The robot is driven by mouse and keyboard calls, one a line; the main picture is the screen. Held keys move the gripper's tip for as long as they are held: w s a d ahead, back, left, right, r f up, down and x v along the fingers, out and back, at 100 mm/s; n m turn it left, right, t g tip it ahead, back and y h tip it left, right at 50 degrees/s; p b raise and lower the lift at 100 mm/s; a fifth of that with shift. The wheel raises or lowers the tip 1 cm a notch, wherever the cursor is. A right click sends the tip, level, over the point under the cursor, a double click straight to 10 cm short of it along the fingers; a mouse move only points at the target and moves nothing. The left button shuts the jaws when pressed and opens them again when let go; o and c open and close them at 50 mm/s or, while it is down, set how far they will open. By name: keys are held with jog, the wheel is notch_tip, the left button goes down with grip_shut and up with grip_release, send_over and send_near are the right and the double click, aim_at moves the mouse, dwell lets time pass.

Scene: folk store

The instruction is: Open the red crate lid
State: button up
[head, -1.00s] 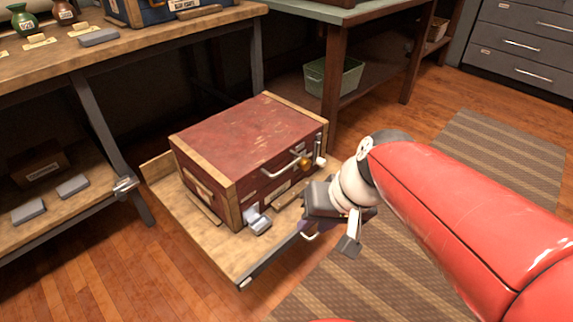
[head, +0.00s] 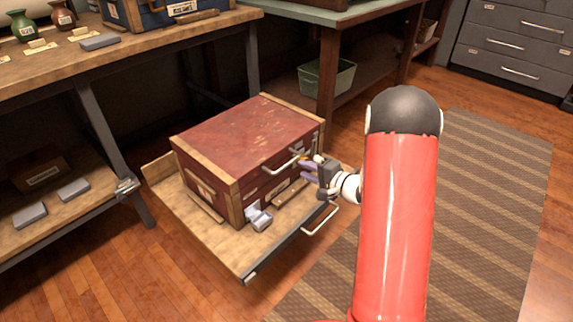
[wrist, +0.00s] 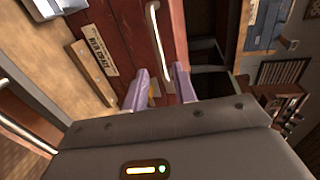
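The red crate (head: 205,172) with wooden edges sits on a wooden pull-out tray (head: 247,258); its red lid (head: 250,135) is shut. A silver bar handle (head: 281,164) is on its front face and also shows in the wrist view (wrist: 157,40). My gripper (head: 307,167) is at the right part of the crate's front. In the wrist view its purple fingers (wrist: 161,82) are apart, pointing at the red front, with the bar handle beyond their tips. A small yellowish part shows near the left finger. Contact cannot be told. My gripper hides the front's right end.
A silver latch (head: 258,218) is at the crate's front left corner. The tray has a silver front handle (head: 320,222). A workbench (head: 150,43) stands at left and a green-topped table (head: 335,12) behind. A striped rug (head: 475,200) lies on open floor at right.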

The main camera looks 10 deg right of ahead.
aim_at(290, 164)
jog(key=x, duration=0.7)
jog(key=shift+w+a+p, duration=0.25)
jog(key=shift+p, duration=0.15)
grip_shut()
